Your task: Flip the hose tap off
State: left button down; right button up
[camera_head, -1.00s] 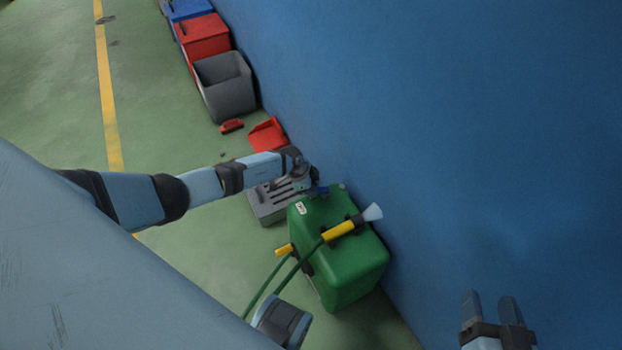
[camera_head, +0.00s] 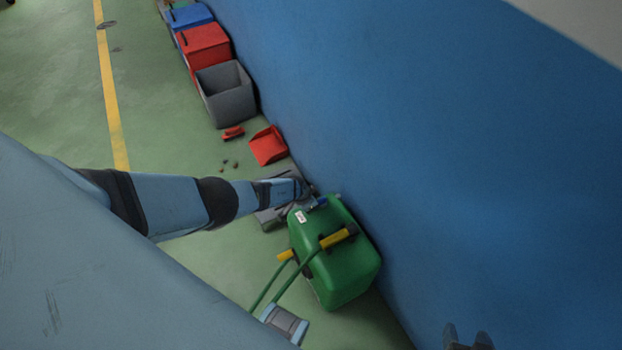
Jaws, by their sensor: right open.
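A green tank (camera_head: 352,272) stands on the floor against the blue wall. A small blue part (camera_head: 318,202), which looks like the tap, sits on its top edge at the far left corner; its handle position is too small to tell. A green hose (camera_head: 298,276) with yellow fittings (camera_head: 338,238) runs along the tank's near side. My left gripper (camera_head: 306,190) is at the far side of the tank, close to the blue part. Its fingers are small and dark, and I cannot tell whether they touch it. My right gripper (camera_head: 468,338) is open and empty at the bottom edge, mostly cut off.
A grey slotted piece (camera_head: 268,218) lies beside the tank, partly under my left arm. A red dustpan (camera_head: 268,146), a red brush (camera_head: 233,132) and small bits lie beyond. Grey (camera_head: 228,96), red (camera_head: 205,44) and blue bins line the wall.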

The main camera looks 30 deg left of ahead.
dwell(0.3)
pick_arm(q)
jog(key=c, duration=1)
grip_release()
jog(key=shift+r, duration=0.1)
jog(key=shift+s+r+p, duration=0.1)
jog(key=shift+r+p, duration=0.2)
jog(key=shift+p, duration=0.15)
jog(key=p+v, duration=1.3)
jog(key=p, duration=0.1)
jog(key=shift+p, duration=0.35)
pick_arm(e)
notch_tip(320, 180, up, 10)
jog(key=s+d, duration=0.1)
jog(key=shift+f, duration=0.15)
